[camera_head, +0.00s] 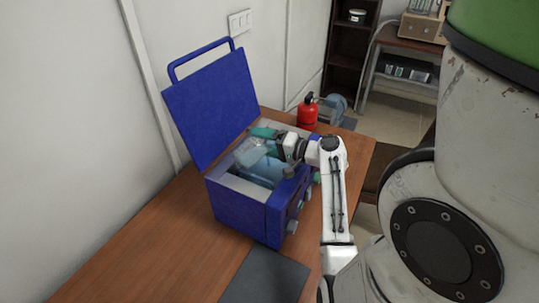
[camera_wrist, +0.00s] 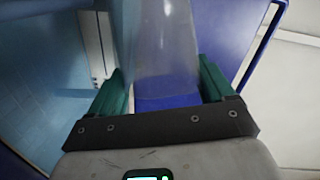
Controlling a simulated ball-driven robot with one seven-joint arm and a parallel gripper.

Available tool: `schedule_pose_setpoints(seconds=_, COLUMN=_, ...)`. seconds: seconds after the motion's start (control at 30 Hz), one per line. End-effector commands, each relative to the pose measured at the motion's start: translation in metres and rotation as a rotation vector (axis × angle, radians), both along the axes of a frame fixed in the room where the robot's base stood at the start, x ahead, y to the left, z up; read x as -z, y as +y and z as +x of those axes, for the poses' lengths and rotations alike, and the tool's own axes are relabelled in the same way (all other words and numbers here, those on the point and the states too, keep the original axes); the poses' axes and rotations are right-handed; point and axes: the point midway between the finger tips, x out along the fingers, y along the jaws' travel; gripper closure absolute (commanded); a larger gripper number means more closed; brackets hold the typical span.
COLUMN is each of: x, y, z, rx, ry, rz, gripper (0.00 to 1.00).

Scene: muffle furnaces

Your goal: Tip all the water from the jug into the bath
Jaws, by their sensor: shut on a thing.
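The bath (camera_head: 245,215) is a blue box with a pale inner rim and its blue lid (camera_head: 212,105) raised, standing on the wooden table. Light-blue water shows inside it (camera_head: 264,168) and at the left of the wrist view (camera_wrist: 45,75). My gripper (camera_head: 270,141) is over the bath's opening, its teal fingers shut on the clear jug (camera_head: 250,152). In the wrist view the jug (camera_wrist: 164,45) stands between both fingers. It appears tilted over the opening. I cannot tell how much water it holds; my gripper partly hides it in the head view.
A red extinguisher-like bottle (camera_head: 307,113) stands behind the bath near the table's far edge. Knobs (camera_head: 292,227) stick out of the bath's front. A dark mat (camera_head: 265,278) lies on the table in front. The wooden table (camera_head: 150,245) is bare at the left.

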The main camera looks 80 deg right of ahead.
Motion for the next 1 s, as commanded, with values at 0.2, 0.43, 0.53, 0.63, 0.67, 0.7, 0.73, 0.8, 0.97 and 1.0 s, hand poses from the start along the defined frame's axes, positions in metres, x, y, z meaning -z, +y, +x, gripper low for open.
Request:
schedule_pose_setpoints(seconds=0.2, x=-0.0002, y=-0.0003, z=-0.0002, rx=0.000, ry=-0.003, rz=0.003, gripper=0.98)
schedule_pose_setpoints(seconds=0.43, x=-0.0001, y=-0.0003, z=-0.0002, rx=0.000, ry=-0.004, rz=0.004, gripper=0.98)
schedule_pose_setpoints(seconds=0.53, x=0.0009, y=-0.0010, z=-0.0006, rx=0.001, ry=-0.009, rz=0.012, gripper=0.98)
schedule_pose_setpoints(seconds=0.63, x=0.0028, y=-0.0020, z=-0.0012, rx=0.001, ry=-0.020, rz=0.029, gripper=0.98)
schedule_pose_setpoints(seconds=0.67, x=0.0035, y=-0.0024, z=-0.0015, rx=0.000, ry=-0.025, rz=0.035, gripper=0.98)
schedule_pose_setpoints(seconds=0.7, x=0.0043, y=-0.0029, z=-0.0019, rx=0.001, ry=-0.030, rz=0.044, gripper=0.98)
schedule_pose_setpoints(seconds=0.73, x=0.0048, y=-0.0032, z=-0.0022, rx=0.000, ry=-0.035, rz=0.049, gripper=0.98)
schedule_pose_setpoints(seconds=0.8, x=0.0054, y=-0.0038, z=-0.0026, rx=0.001, ry=-0.041, rz=0.058, gripper=0.98)
schedule_pose_setpoints(seconds=0.97, x=0.0051, y=-0.0038, z=-0.0026, rx=0.000, ry=-0.043, rz=0.061, gripper=0.98)
schedule_pose_setpoints(seconds=1.0, x=0.0051, y=-0.0038, z=-0.0026, rx=0.000, ry=-0.043, rz=0.061, gripper=0.98)
